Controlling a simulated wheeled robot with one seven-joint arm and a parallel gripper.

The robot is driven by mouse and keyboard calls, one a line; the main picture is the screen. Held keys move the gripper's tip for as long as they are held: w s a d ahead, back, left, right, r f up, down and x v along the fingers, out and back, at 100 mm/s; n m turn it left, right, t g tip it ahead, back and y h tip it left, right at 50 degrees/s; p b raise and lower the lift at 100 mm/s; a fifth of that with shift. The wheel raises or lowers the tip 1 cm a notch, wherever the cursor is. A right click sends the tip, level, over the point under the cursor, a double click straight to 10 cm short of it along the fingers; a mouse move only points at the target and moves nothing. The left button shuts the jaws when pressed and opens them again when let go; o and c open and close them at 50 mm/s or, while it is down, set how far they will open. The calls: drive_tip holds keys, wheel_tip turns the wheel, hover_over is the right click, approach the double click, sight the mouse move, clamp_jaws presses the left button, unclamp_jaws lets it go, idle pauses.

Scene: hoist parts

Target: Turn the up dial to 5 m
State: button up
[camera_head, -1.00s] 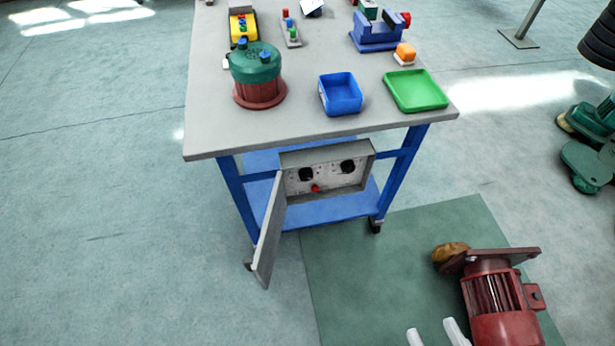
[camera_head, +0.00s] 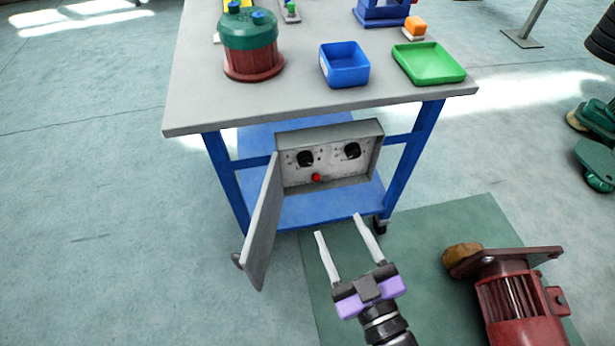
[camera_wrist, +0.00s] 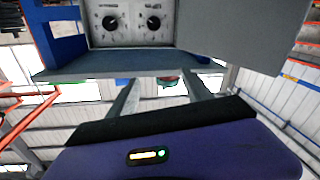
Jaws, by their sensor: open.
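A grey control box (camera_head: 328,135) hangs under the front edge of the table, its door (camera_head: 263,225) swung open to the left. On its pale panel are two black dials, a left dial (camera_head: 305,158) and a right dial (camera_head: 352,151), with a red button (camera_head: 316,177) below them. The wrist view shows one dial (camera_wrist: 110,22) and another dial (camera_wrist: 153,22) on the panel. The labels are too small to read, so I cannot tell which dial is the up dial. My gripper (camera_head: 338,226) is open and empty, in front of and below the box, apart from it.
The grey tabletop (camera_head: 300,106) carries a green-and-red round housing (camera_head: 251,50), a blue bin (camera_head: 344,65) and a green tray (camera_head: 428,63). Blue table legs (camera_head: 226,180) flank the box. A red motor (camera_head: 515,300) stands at the lower right. The floor in front is mostly clear.

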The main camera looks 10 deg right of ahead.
drive_tip(key=n+b, duration=0.2)
drive_tip(key=b, duration=0.2)
approach(306, 162)
drive_tip(key=s+a+r, duration=0.1)
drive_tip(key=a+r, duration=0.1)
drive_tip(key=a, duration=0.1)
drive_tip(key=shift+w+d+f+m+h+p, duration=0.25)
drive_tip(key=shift+w+h, duration=0.2)
drive_tip(key=shift+w, duration=1.1)
drive_tip(key=shift+w+d+f+m+h+p, duration=0.15)
drive_tip(key=shift+w+d+f+h, duration=0.2)
drive_tip(key=shift+w, duration=1.25)
drive_tip(key=shift+w+d+f+m+h+p, duration=0.2)
drive_tip(key=shift+w+f+h, duration=0.25)
drive_tip(key=shift+w, duration=1.1)
drive_tip(key=shift+r, duration=0.1)
drive_tip(key=shift+c, duration=0.2)
clamp_jaws()
